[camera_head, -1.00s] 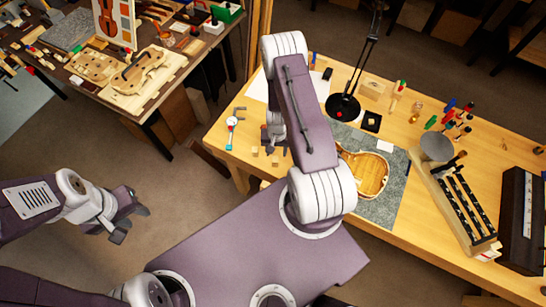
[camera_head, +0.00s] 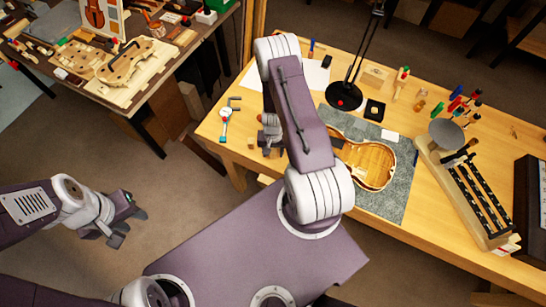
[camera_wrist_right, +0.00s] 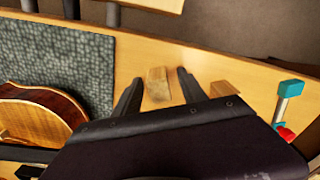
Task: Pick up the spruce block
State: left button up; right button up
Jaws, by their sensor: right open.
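A small pale wooden block, likely the spruce block (camera_wrist_right: 157,84), lies on the bench top in the right wrist view, between the two dark fingers of my right gripper (camera_wrist_right: 158,77). The fingers are apart, with a gap on each side of the block. In the head view my right gripper (camera_head: 270,134) is over the near left part of the bench, partly hidden by my right arm. My left gripper (camera_head: 130,226) is open and empty over the floor at the left.
A violin body (camera_head: 371,165) lies on a grey mat (camera_head: 396,205) right of my right arm. A gauge with a red-and-white dial (camera_head: 224,113) lies left of the gripper, near the bench edge. A lamp base (camera_head: 343,96) stands behind. The bench's near edge is close to the blocks.

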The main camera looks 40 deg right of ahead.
aim_at(273, 150)
jog(key=shift+r, duration=0.1)
jog(key=shift+c, duration=0.6)
grip_shut()
notch_tip(273, 150, up, 5)
jog(key=p, duration=0.5)
jog(key=shift+d+r+p, duration=0.1)
jog(key=shift+r+p, duration=0.1)
jog(key=shift+p, duration=0.15)
jog(key=s+d+r+p, duration=0.3)
jog(key=d+r+p, duration=0.1)
jog(key=d, duration=0.7)
jog(key=shift+s+r+p, duration=0.3)
jog(key=shift+s+r, duration=0.1)
jog(key=shift+r, duration=0.4)
